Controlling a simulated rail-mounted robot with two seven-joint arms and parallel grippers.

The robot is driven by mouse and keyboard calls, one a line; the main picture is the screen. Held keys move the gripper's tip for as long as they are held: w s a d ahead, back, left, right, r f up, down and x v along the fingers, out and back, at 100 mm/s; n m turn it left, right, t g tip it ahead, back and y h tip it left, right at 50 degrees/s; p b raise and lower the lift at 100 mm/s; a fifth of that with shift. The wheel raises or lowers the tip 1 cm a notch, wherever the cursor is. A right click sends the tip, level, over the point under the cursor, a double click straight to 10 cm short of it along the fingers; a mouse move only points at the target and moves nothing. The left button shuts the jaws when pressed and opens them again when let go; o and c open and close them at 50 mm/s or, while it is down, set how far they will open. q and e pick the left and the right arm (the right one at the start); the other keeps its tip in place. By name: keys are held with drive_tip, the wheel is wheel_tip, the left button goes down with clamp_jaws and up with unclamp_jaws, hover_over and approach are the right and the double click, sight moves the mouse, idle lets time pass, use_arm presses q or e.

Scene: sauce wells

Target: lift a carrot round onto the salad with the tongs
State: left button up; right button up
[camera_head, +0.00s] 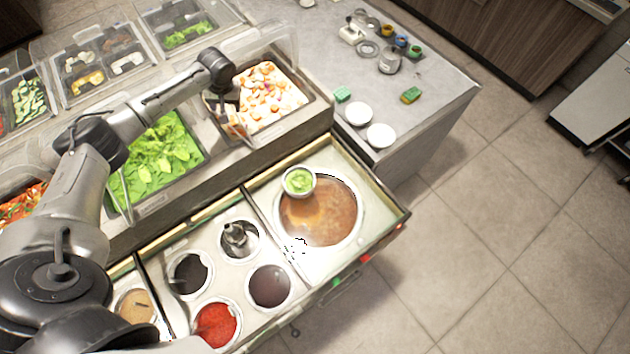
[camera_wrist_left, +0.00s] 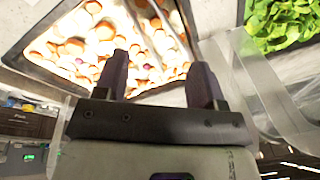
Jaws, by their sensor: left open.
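The tray of orange carrot rounds and pale pieces (camera_head: 262,93) stands at the back centre; its contents fill the top left of the left wrist view (camera_wrist_left: 75,45). My left gripper (camera_head: 228,104) is at the tray's left end. In the left wrist view, its two dark fingers (camera_wrist_left: 159,68) are apart, with nothing visible between them. A slim metal piece, probably the tongs (camera_wrist_left: 172,25), lies over the carrots just beyond the fingers. A small round bowl of green salad (camera_head: 299,181) sits at the upper left of a large brown round well. My right gripper is not in view.
A leafy green tray (camera_head: 165,152) with a metal utensil lies left of the carrots. Sauce wells, including a red one (camera_head: 216,324), fill the front counter. White dishes (camera_head: 381,136) stand on the right counter. Clear lids (camera_head: 130,60) stand behind at left.

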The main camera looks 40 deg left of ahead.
use_arm(q)
drive_tip(key=shift+w+d+f+n+h, duration=0.1)
drive_tip(key=shift+d+n+h, duration=0.15)
drive_tip(key=shift+n, duration=0.9)
drive_tip(key=shift+w+d+f+n+h, duration=0.15)
drive_tip(key=shift+d+n+h, duration=0.15)
drive_tip(key=shift+n, duration=0.9)
drive_tip(key=shift+s+d+f+n+h, duration=0.1)
drive_tip(key=shift+d+n+h, duration=0.15)
drive_tip(key=shift+n, duration=0.9)
drive_tip(key=shift+w, duration=0.1)
drive_tip(key=shift+f, duration=0.2)
